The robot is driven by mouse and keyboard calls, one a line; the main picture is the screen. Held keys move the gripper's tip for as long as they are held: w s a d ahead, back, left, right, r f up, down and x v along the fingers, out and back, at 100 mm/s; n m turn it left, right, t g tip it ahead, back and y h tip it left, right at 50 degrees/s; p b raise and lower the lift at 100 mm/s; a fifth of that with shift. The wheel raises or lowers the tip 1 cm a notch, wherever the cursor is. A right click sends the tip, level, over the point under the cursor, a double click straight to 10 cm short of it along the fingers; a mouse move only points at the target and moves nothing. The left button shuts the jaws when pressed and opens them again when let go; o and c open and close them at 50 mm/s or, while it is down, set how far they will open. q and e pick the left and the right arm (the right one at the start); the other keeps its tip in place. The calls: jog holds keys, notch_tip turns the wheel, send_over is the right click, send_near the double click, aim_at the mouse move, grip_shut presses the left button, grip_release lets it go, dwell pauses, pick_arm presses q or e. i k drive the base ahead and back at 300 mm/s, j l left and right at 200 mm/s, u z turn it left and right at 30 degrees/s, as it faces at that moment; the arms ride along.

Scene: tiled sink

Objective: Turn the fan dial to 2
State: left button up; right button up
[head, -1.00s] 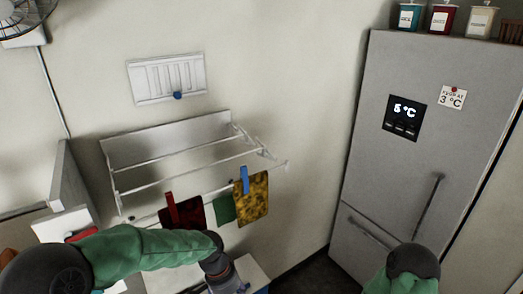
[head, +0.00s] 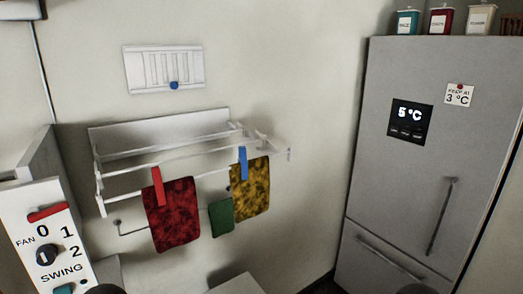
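The white fan panel (head: 22,226) stands at the lower left of the head view. Its black fan dial (head: 47,254) sits below the 0 mark, with the 1 and 2 marks to its upper right and right. The dial's pointer is too small to read surely. Below it are the word SWING and part of a teal control (head: 64,289), cut by the bottom edge. Neither gripper is in view.
A wall rack (head: 160,137) with a red cloth (head: 172,215), a green cloth (head: 221,216) and a yellow cloth (head: 250,190) hangs right of the panel. A grey fridge (head: 400,190) stands at the right. A red piece (head: 47,213) tops the panel face.

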aim_at(47, 254)
jog(key=u, duration=1.45)
jog(key=k+j+u, duration=0.1)
jog(key=k+j, duration=0.1)
jog(key=j, duration=0.1)
